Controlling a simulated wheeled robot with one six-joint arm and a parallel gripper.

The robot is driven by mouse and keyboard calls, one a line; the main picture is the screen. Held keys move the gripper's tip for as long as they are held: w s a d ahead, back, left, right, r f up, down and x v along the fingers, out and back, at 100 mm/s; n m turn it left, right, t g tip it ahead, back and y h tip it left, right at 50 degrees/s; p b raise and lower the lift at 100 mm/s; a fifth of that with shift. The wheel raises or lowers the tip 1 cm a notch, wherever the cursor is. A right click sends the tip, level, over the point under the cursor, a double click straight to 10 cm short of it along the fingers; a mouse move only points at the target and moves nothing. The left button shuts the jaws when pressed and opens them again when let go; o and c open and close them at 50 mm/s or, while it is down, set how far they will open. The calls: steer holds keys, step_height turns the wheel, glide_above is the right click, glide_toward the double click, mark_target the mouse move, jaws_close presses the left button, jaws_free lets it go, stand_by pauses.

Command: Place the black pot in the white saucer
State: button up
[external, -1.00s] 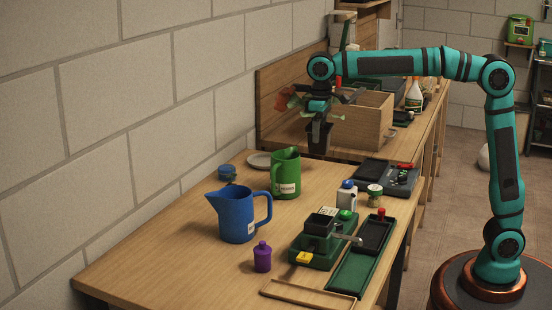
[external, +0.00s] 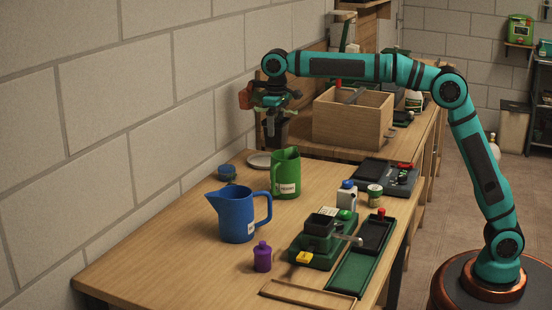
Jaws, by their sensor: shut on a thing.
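The black pot (external: 274,134) hangs upright from my gripper (external: 272,113), which is shut on it near the wall. Some green shows around the gripper. The white saucer (external: 257,161) lies flat on the table near the wall, partly behind the green jug. In the picture the pot is just above and slightly right of the saucer, with its base close to the saucer's far edge. I cannot tell the exact gap between them.
The green jug (external: 286,174) stands right beside the saucer. A wooden box (external: 352,122) is to the right behind. Bare tabletop (external: 185,235) lies at the front left.

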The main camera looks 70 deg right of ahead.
steer(key=shift+w+d+f, duration=0.1)
steer(key=shift+w+f, duration=0.6)
steer(key=shift+f, duration=0.35)
steer(key=shift+w+d+f, duration=0.1)
steer(key=shift+w+f, duration=0.55)
steer(key=shift+f, duration=0.45)
steer(key=shift+w+d+f, duration=0.1)
steer(key=shift+w+f, duration=0.6)
steer(key=shift+f, duration=0.35)
steer(key=shift+w+f, duration=0.2)
steer(key=shift+f, duration=0.05)
steer(key=shift+f, duration=0.1)
steer(key=o, duration=1.1)
step_height(320, 180, up, 12)
